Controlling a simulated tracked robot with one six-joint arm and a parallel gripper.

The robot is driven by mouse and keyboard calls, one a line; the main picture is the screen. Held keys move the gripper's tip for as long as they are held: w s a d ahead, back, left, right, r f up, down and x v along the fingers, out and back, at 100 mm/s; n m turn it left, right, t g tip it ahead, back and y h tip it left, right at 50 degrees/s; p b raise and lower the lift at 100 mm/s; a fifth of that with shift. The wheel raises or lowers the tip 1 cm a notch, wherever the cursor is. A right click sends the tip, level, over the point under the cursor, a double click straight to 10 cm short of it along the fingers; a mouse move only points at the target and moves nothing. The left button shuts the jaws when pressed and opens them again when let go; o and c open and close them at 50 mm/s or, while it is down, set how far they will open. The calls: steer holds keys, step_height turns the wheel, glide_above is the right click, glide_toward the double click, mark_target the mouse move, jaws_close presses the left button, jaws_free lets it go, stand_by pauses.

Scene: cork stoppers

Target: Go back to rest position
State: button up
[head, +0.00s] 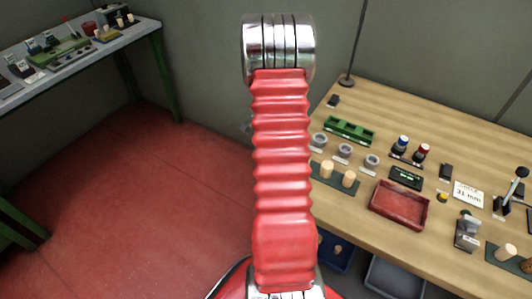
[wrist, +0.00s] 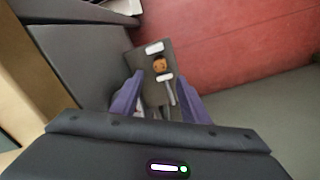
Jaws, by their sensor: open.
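My gripper (wrist: 160,78) shows in the wrist view with its two purple-blue fingers spread apart and nothing held between them. Beyond the fingers is a dark panel (wrist: 148,92) with a small round orange-brown thing (wrist: 160,64) and white labels; the round thing is too small to identify. In the head view my gripper is out of sight. Light cork stoppers (head: 327,169) stand upright on a dark green mat (head: 338,183) on the wooden table. More corks (head: 507,252) stand on another mat at the table's right.
The wooden table (head: 452,130) at right carries a red tray (head: 400,204), a green rack (head: 349,129), grey rings (head: 344,150) and a "31 mm" sign (head: 468,194). A blue bin (head: 335,259) sits below its edge. Another bench (head: 143,33) is at upper left. Red floor (head: 130,180) between is clear.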

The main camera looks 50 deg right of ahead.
steer(key=shift+f, duration=0.1)
steer(key=shift+f, duration=5.85)
steer(key=shift+r, duration=0.1)
step_height(320, 180, up, 12)
step_height(320, 180, down, 12)
steer(key=shift+f, duration=0.15)
step_height(320, 180, up, 14)
steer(key=shift+r, duration=0.2)
steer(key=shift+w+r, duration=0.1)
